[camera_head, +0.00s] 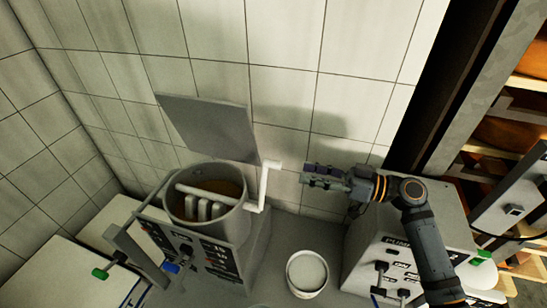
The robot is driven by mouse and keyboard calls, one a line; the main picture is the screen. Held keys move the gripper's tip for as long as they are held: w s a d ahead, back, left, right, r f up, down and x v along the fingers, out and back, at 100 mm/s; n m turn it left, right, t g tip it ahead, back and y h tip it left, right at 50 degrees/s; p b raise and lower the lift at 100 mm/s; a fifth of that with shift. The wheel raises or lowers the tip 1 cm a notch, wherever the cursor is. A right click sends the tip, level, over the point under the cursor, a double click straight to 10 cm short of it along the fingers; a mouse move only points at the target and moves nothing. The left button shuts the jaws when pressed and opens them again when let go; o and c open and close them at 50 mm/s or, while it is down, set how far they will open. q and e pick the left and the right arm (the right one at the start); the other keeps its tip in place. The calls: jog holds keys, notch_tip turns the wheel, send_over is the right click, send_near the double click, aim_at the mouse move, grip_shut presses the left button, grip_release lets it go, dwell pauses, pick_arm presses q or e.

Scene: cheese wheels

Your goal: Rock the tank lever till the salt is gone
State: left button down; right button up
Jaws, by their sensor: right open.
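The grey round tank (230,222) stands at centre left on a labelled box. Brownish liquid (225,187) and several pale upright pieces under a bar show inside it. A white crank-shaped lever (264,185) rises at the tank's right side, its top bent over to the right. My right gripper (315,176) is open and empty, its fingers pointing left toward the lever. A gap shows between them in the picture. I cannot make out salt in the tank. My left gripper is not in view.
A flat grey panel (210,125) stands tilted behind the tank. A white bucket (307,288) with pale contents sits on the floor. A box marked PUMP (365,245) stands under my right arm. Shelves (515,130) are at the right; a tiled wall is behind.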

aim_at(273, 162)
jog(key=p+x, duration=0.2)
jog(key=x, duration=0.2)
jog(key=p+x, duration=0.2)
jog(key=x, duration=0.3)
jog(key=shift+w+a, duration=0.1)
jog(key=shift+w, duration=0.2)
jog(key=shift+a, duration=0.4)
jog(key=shift+w+f, duration=0.15)
jog(key=shift+w, duration=0.05)
grip_shut()
